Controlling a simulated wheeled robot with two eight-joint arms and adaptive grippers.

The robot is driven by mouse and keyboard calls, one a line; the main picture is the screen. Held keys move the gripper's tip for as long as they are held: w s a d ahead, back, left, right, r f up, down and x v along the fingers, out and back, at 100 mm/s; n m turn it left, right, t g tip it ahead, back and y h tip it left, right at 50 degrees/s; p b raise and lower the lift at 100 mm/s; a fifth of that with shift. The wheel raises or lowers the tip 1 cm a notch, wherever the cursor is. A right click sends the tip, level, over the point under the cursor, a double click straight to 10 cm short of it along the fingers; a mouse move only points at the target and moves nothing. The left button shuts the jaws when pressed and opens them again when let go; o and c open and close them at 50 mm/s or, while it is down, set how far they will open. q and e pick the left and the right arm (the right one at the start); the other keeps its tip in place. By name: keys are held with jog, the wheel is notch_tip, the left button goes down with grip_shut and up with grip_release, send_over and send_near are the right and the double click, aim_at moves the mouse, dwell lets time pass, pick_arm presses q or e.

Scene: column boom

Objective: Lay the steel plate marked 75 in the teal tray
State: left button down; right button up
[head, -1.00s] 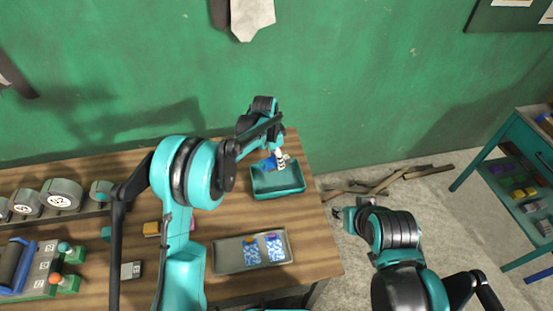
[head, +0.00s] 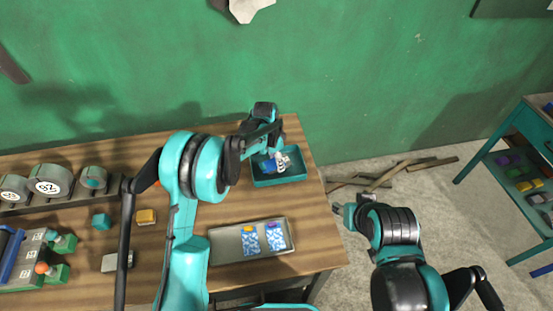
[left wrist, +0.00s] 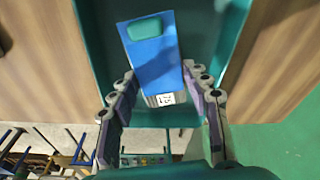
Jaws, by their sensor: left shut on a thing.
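The teal tray (head: 281,182) stands at the back right of the table. My left gripper (head: 277,158) is over it and shut on a blue slab (head: 270,166). In the left wrist view the slab (left wrist: 154,62) lies between the two fingers (left wrist: 163,92), with a teal pad on top and a grey end carrying a small white label. I cannot read the number surely. The tray's walls (left wrist: 90,40) surround the slab; whether it touches the floor is hidden. My right gripper (head: 343,211) is off the table's right side, its fingers too small to judge.
A grey metal tray (head: 226,250) with two blue-and-white packets lies at the table's front. A grey labelled block (head: 110,263), a yellow block (head: 146,216) and a teal block (head: 101,221) lie left. Numbered grey discs (head: 52,182) stand in a rack. Planks (head: 385,176) lie on the floor.

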pick_arm(q)
jog(key=shift+f, duration=0.2)
jog(key=c, duration=0.6)
grip_release()
jog(key=shift+c, duration=0.2)
notch_tip(320, 180, up, 12)
jog(key=a, duration=0.1)
jog(key=shift+s+a, duration=0.3)
jog(key=shift+s, duration=0.1)
